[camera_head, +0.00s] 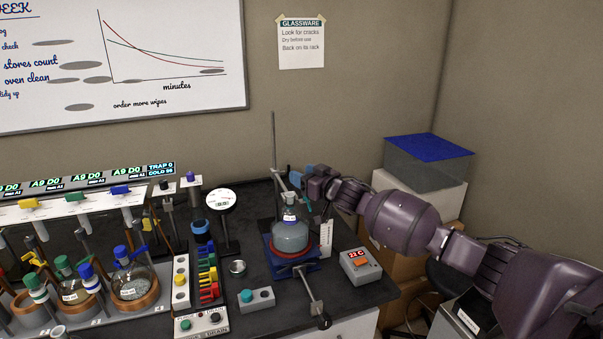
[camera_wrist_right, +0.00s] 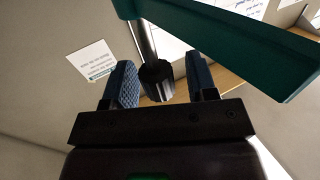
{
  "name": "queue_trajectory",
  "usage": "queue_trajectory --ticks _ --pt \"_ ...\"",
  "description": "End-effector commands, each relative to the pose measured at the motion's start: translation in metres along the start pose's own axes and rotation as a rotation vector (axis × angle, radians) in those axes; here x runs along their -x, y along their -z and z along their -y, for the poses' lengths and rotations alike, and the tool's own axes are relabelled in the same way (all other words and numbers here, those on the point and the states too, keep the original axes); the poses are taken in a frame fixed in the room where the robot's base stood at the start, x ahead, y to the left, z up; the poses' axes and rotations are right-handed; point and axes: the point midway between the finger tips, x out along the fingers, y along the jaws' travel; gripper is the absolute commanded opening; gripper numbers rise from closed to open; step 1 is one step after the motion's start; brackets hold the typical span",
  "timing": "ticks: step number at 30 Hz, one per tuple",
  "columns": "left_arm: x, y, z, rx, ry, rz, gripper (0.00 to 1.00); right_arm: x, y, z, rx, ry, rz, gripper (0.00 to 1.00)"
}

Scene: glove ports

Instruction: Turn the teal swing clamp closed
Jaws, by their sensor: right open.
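A teal bar (camera_wrist_right: 225,40), which looks like the arm of the swing clamp, crosses the top right of the right wrist view, beyond and above my fingers. A black cylindrical piece (camera_wrist_right: 157,82) on a grey rod shows between the fingers, with gaps on both sides. My right gripper (camera_wrist_right: 160,70) is open, with blue ridged pads. In the head view my right gripper (camera_head: 303,176) is beside the upright stand rod (camera_head: 273,145), above the round flask (camera_head: 290,236). There the clamp is mostly hidden or too small to make out. My left gripper is not in view.
The flask sits on a blue and red support (camera_head: 292,262). A box with a red display (camera_head: 360,266), a teal-button box (camera_head: 257,299) and a small metal cup (camera_head: 237,268) stand nearby. Racks and flasks crowd the left. A blue-topped clear box (camera_head: 428,160) stands behind my right arm.

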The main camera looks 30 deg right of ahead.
Motion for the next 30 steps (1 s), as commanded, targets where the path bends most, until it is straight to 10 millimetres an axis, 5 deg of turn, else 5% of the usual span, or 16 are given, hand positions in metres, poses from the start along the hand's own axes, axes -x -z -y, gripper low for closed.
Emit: queue_trajectory --ticks 14,24,30 --pt "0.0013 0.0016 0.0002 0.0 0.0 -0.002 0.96 -0.0096 -0.0004 0.0003 0.001 0.0 0.001 0.52" --pt "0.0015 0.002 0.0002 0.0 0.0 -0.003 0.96 -0.0094 -0.0002 0.0003 0.001 0.0 0.001 0.03" --pt "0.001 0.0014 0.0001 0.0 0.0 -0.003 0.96 -0.0094 -0.0006 0.0006 -0.001 -0.011 0.0 0.03"
